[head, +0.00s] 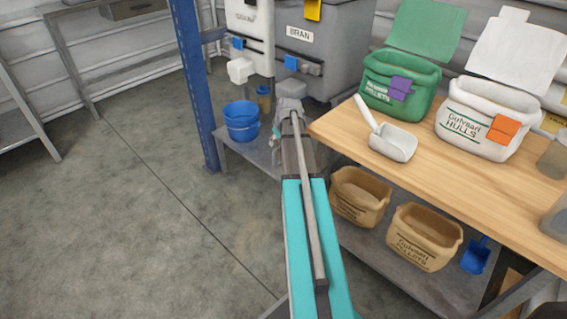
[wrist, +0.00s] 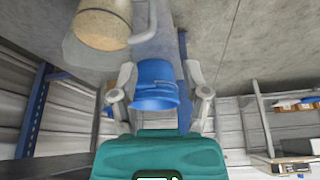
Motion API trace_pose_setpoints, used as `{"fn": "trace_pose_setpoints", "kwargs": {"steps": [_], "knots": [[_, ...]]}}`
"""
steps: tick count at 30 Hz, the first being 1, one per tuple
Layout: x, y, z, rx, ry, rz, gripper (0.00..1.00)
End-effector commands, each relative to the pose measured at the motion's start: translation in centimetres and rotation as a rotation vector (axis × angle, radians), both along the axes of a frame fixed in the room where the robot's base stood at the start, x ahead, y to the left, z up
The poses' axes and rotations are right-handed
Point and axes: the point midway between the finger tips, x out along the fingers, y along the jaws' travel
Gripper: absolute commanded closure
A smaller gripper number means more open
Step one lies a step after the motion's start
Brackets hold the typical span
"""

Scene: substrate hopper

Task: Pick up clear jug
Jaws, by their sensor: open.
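A clear jug (wrist: 103,28) with tan contents and a curved handle shows at the top left of the wrist view, cut off by the frame edge. A small tan-filled vessel in the head view (head: 264,99), just behind the blue bucket, looks like the same jug. My gripper (wrist: 160,72) is open, with nothing between its fingers; the jug lies outside them, up and left in the wrist view. In the head view my gripper (head: 279,135) is over the low shelf, right of the bucket, its fingers partly hidden by my arm.
The blue bucket (head: 242,121), also in the wrist view (wrist: 155,85), stands on the low shelf. A blue post (head: 193,80) rises to its left. Grey hoppers (head: 318,45) stand behind. The wooden bench (head: 463,188), with a scoop (head: 393,143) and bags, is right. Floor at left is clear.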

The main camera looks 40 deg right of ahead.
Motion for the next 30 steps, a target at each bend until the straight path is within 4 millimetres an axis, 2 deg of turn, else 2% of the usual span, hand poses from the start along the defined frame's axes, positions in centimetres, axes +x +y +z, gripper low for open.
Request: {"fn": "trace_pose_setpoints", "kwargs": {"steps": [1,5,19,30], "knots": [[0.0,-0.5,-0.6,-0.001,-0.003,-0.003,0.40],[-0.1,-0.9,-0.7,-0.004,-0.007,-0.003,0.40],[-0.1,-1.0,-1.0,-0.005,-0.007,-0.004,0.40],[0.9,-1.2,-3.5,-0.004,-0.007,-0.005,0.40]]}}
